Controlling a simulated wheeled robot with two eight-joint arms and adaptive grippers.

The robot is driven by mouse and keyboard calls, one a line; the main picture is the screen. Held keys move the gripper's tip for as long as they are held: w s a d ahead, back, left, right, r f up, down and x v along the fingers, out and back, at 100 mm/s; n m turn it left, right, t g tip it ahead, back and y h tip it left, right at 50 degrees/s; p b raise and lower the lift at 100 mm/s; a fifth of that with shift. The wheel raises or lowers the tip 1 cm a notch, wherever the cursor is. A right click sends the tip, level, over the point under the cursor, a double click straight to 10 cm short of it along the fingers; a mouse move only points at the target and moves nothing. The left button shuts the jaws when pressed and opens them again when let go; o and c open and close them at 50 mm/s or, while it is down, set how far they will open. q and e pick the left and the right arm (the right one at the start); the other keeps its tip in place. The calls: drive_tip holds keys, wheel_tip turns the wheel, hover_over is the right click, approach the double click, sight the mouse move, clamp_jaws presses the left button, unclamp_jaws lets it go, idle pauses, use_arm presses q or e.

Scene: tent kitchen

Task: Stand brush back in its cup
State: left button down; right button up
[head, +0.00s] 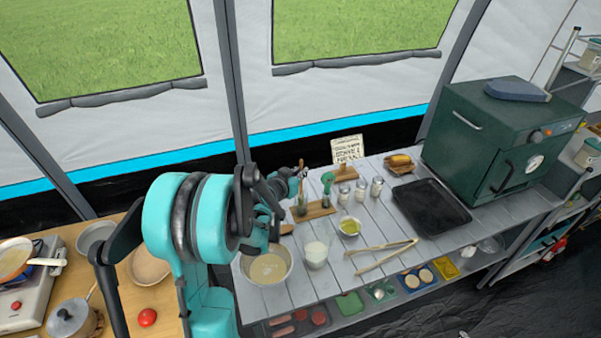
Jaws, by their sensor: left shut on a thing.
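My left arm reaches in from the left over the counter. Its gripper (299,174) is at the back of the counter and shut on a slim brown thing, which looks like the brush (302,187). The brush looks roughly upright. A small dark cup (302,208) stands on a wooden board just below it. Whether the brush's lower end is inside the cup or above it, I cannot tell at this size. The gripper partly hides the brush. My right gripper is not in view.
A green-topped utensil (328,181) stands right of the cup. A mixing bowl (267,268), a glass of white stuff (316,254), an oil bowl (349,228) and tongs (385,256) are in front. A black tray (432,208) lies right.

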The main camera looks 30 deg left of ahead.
use_arm(q)
drive_tip(key=c, duration=1.6)
unclamp_jaws()
drive_tip(key=v, duration=1.2)
